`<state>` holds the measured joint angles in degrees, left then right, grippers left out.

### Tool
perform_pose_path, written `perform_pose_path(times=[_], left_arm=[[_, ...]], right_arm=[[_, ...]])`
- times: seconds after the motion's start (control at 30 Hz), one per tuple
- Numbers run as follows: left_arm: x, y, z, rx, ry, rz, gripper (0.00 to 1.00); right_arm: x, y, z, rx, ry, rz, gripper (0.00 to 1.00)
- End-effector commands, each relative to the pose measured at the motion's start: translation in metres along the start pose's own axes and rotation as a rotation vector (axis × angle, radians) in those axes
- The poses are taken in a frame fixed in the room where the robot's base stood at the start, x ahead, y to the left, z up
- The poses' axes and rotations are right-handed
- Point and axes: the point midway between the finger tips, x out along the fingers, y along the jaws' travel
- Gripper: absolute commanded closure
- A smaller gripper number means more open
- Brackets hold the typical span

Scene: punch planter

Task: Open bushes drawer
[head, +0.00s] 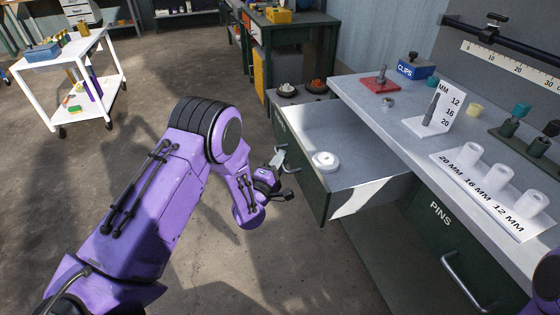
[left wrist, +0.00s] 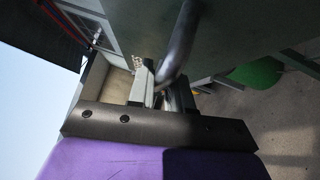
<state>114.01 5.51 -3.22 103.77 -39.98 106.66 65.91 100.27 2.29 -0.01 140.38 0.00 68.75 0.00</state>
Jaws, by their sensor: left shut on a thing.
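A dark green drawer with a grey interior stands pulled out from the left part of the bench, its rim and inside showing in the head view (head: 350,135). A white ring-shaped piece (head: 326,161) lies in it. Its label cannot be read in the head view. My left gripper (head: 281,176) is at the outer face of the drawer front, low on the left side. In the left wrist view its jaws (left wrist: 163,92) are shut on the curved dark drawer handle (left wrist: 181,42). My right gripper is out of view.
The PINS drawer (head: 440,215) is shut, to the right. On the bench top (head: 405,133) stand a size-marked white tray (head: 490,190), a CLIPS box (head: 415,68) and a red plate (head: 380,83). A white cart (head: 70,60) stands far left. Open floor lies before the drawer.

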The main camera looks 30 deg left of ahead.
Motion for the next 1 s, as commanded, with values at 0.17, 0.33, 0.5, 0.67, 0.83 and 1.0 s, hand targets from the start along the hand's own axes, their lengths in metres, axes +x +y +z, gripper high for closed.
perform_pose_path(times=[0.17,0.33,0.5,0.67,0.83,1.0], left_arm=[[-0.001,-0.001,0.0,0.001,0.0,-0.003,0.61],[-0.001,-0.001,0.0,0.0,0.001,-0.002,0.61],[-0.013,-0.002,0.0,0.0,-0.001,-0.004,0.61],[-0.05,-0.003,0.0,0.001,-0.001,-0.006,0.61],[-0.087,-0.003,0.0,0.001,-0.002,-0.006,0.61],[-0.105,-0.001,0.0,0.001,-0.001,-0.003,0.61]], right_arm=[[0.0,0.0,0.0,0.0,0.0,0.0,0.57],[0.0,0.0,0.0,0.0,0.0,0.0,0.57],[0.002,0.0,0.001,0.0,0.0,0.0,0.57],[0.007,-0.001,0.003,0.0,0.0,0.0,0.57],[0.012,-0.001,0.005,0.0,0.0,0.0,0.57],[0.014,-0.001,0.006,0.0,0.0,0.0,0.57]])
